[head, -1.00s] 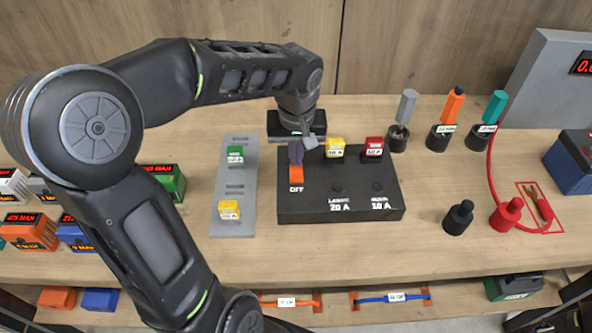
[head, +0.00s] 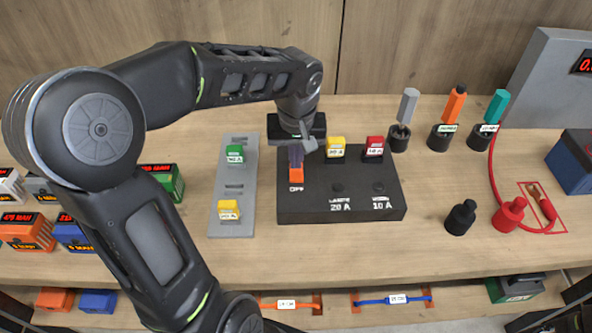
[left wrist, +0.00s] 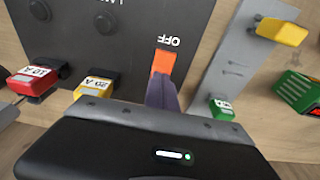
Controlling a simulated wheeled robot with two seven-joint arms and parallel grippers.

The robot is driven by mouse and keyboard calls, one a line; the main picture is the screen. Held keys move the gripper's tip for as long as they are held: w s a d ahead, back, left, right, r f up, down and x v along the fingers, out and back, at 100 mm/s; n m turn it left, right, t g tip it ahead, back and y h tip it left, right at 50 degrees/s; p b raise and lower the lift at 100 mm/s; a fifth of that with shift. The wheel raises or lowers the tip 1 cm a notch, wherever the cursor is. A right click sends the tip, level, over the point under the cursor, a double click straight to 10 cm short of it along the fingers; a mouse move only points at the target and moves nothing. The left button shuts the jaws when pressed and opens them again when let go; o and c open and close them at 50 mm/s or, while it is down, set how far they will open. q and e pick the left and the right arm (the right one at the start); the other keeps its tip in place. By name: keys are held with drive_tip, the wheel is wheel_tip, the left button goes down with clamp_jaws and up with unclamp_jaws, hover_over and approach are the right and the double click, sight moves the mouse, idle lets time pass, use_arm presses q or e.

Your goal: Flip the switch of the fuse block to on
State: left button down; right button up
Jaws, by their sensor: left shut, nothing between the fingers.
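The fuse block (head: 350,185) is a black box in the middle of the bench. The switch (left wrist: 164,62) also shows in the left wrist view. My left gripper (head: 304,144) is shut and empty, just behind the switch at the block's far left edge. My right gripper is not in view.
A yellow fuse (head: 335,148) and a red fuse (head: 374,146) stand at the block's back, right of my gripper. A grey strip (head: 234,185) with green and yellow fuses lies left. Dark holders with coloured handles stand right. Bare bench lies before the block.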

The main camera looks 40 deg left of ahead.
sight(296, 172)
use_arm(q)
drive_tip(key=shift+f, duration=0.2)
drive_tip(key=shift+r, duration=0.2)
wheel_tip(296, 172, up, 7)
drive_tip(key=p, duration=0.4)
drive_tip(key=shift+s+d+f, duration=0.15)
drive_tip(key=shift+s+d, duration=0.2)
drive_tip(key=shift+s, duration=0.05)
idle(0.4)
